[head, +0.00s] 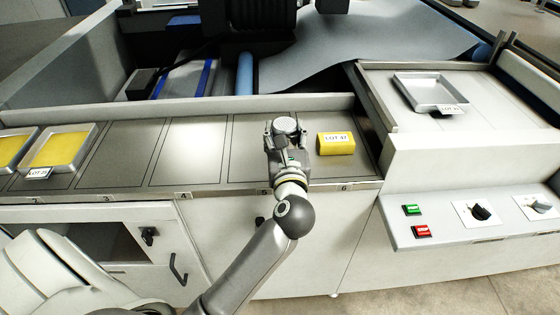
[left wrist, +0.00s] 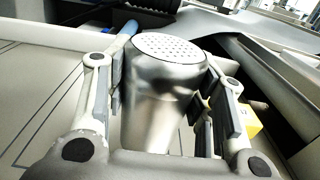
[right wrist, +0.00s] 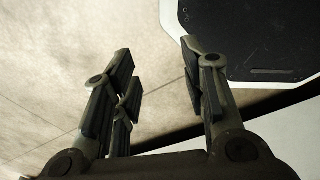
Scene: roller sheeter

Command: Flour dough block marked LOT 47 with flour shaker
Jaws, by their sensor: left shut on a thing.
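The yellow dough block marked LOT 47 (head: 336,143) lies on the right end of the worktop, above the number 6. Its edge also shows at the right in the left wrist view (left wrist: 246,122). My left gripper (head: 286,135) is shut on the flour shaker (head: 286,125), just left of the block. In the left wrist view the metal shaker (left wrist: 165,95) stands between the fingers with its perforated top upward. Whether its base touches the worktop is hidden. My right gripper (right wrist: 160,85) is open and empty above the floor, out of the head view.
Trays of yellow dough, one labelled LOT 25 (head: 60,150), sit at the left of the worktop. An empty metal tray (head: 430,91) stands on the raised right surface. A control panel (head: 470,215) with buttons and knobs juts out at right. Numbered sections in the middle are bare.

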